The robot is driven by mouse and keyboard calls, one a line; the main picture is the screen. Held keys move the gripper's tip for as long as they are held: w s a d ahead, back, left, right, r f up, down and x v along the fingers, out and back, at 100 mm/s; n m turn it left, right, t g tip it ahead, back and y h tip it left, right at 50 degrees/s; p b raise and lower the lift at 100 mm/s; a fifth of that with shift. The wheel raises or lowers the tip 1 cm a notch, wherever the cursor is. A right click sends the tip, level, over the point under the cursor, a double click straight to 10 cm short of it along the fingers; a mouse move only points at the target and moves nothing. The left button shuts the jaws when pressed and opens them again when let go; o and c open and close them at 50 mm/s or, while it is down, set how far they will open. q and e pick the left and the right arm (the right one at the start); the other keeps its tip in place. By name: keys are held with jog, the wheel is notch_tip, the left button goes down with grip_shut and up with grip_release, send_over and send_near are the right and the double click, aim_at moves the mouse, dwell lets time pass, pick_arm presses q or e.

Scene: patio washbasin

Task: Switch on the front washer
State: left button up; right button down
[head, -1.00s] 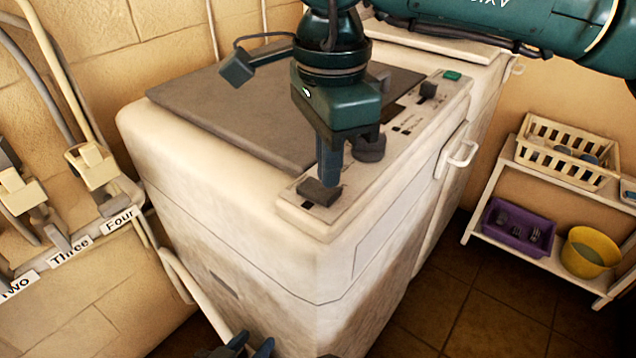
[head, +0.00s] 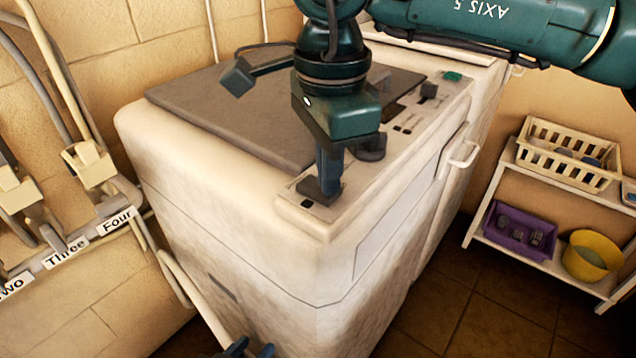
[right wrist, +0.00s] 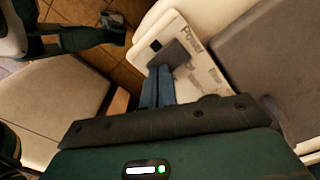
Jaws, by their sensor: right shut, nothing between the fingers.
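The front washer (head: 230,200) is a worn white machine with a grey lid. At its near corner is a dark power switch (head: 312,190). In the right wrist view the switch (right wrist: 178,52) sits beside the printed word "Power", with a small dark square next to it. My right gripper (head: 329,188) is shut and empty, pointing down. Its fingertips (right wrist: 160,72) are at the switch and appear to touch it; whether it is pressed I cannot tell.
A dark knob (head: 370,148) stands on the panel close behind my right gripper. A second white machine (head: 450,42) is behind. A shelf with a cream basket (head: 568,155), purple tray (head: 518,230) and yellow bucket (head: 590,255) is at right. Labelled pipes and taps (head: 92,165) line the left wall.

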jog(key=shift+r+p, duration=2.4)
jog(key=shift+r, duration=1.05)
